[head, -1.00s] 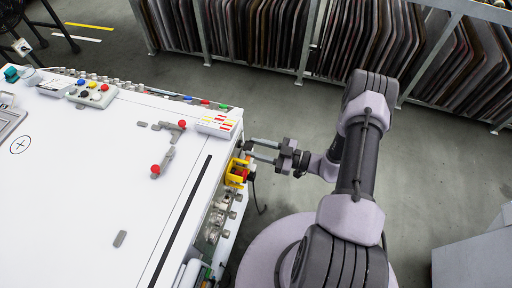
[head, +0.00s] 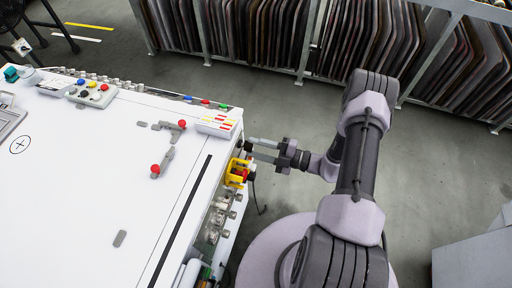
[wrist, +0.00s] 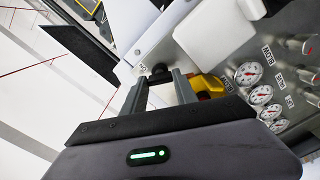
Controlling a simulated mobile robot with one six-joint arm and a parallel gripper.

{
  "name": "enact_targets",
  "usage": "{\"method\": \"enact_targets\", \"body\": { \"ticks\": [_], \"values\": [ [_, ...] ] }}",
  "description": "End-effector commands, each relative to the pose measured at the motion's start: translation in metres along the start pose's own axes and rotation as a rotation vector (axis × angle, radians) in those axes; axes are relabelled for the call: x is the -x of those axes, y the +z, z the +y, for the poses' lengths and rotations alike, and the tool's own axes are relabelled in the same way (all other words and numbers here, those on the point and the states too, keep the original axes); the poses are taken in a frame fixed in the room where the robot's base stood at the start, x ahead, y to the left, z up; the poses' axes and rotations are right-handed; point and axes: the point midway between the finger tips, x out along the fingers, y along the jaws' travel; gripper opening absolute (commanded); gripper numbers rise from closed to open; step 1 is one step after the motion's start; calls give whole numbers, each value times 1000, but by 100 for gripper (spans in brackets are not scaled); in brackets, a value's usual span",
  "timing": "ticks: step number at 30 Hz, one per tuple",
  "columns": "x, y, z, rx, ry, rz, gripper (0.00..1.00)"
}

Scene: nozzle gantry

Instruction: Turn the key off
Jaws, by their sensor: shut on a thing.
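The key switch is a small dark knob (wrist: 160,72) on the machine's side panel in the wrist view, between the tips of my gripper's fingers. My gripper (wrist: 158,80) is shut on it, though the exact contact is hard to make out. In the head view my gripper (head: 250,150) reaches left to the edge of the white machine (head: 100,190), just above a yellow housing with a red button (head: 237,173). The key itself is too small and covered to tell in the head view.
The yellow housing (wrist: 208,86) sits close to the right of my fingers in the wrist view. Round gauges (wrist: 249,74) line the panel beyond it. Metal fittings (head: 220,212) stick out along the machine's side. Open floor (head: 440,190) lies at right.

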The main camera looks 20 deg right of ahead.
Motion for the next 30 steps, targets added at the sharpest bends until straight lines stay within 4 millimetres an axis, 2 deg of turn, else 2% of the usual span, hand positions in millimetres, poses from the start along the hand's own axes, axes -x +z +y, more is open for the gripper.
{"method": "enact_targets", "body": {
  "ticks": [15, 30],
  "values": [
    [0, 0, -1, 410, -1, 0, 0],
    [0, 0, -1, 560, -1, 0, 0]
  ]
}}
